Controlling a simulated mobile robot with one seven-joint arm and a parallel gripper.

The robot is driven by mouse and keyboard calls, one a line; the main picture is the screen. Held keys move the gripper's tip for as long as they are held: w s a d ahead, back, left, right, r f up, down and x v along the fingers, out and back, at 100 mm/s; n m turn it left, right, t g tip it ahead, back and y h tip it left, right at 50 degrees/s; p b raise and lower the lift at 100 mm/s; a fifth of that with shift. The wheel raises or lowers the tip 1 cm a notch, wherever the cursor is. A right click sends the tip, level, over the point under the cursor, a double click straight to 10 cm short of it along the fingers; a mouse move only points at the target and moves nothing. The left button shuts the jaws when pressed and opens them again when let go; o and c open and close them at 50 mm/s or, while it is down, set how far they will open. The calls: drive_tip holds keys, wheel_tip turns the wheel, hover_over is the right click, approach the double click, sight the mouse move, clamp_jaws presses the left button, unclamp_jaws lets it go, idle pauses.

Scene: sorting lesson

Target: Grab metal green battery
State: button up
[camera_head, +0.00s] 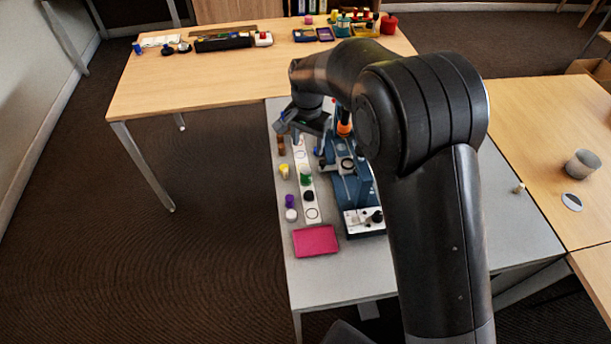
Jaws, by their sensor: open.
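A small green cylinder (305,180), which may be the green battery, stands on the white strip (299,150) on the grey table. Its material is too small to tell. My gripper (303,130) is open over the far end of this strip, beyond the green cylinder and apart from it. I cannot see anything between its fingers. My arm hides part of the table to the right.
A blue device (352,188) stands right of the strip. Yellow (284,170), purple (290,201), white (291,215) and black (308,196) pieces stand close around. A wooden table (150,100) stands behind.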

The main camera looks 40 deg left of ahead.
sight(306, 169)
wheel_tip(306, 169, down, 9)
drive_tip(key=shift+r, duration=0.1)
drive_tip(key=shift+s+a+f, duration=0.1)
drive_tip(key=shift+a+f, duration=0.05)
drive_tip(key=shift+f, duration=1.2)
drive_tip(key=shift+a+f, duration=0.1)
drive_tip(key=shift+f, duration=1.25)
drive_tip(key=shift+c, duration=0.5)
drive_tip(key=c, duration=1)
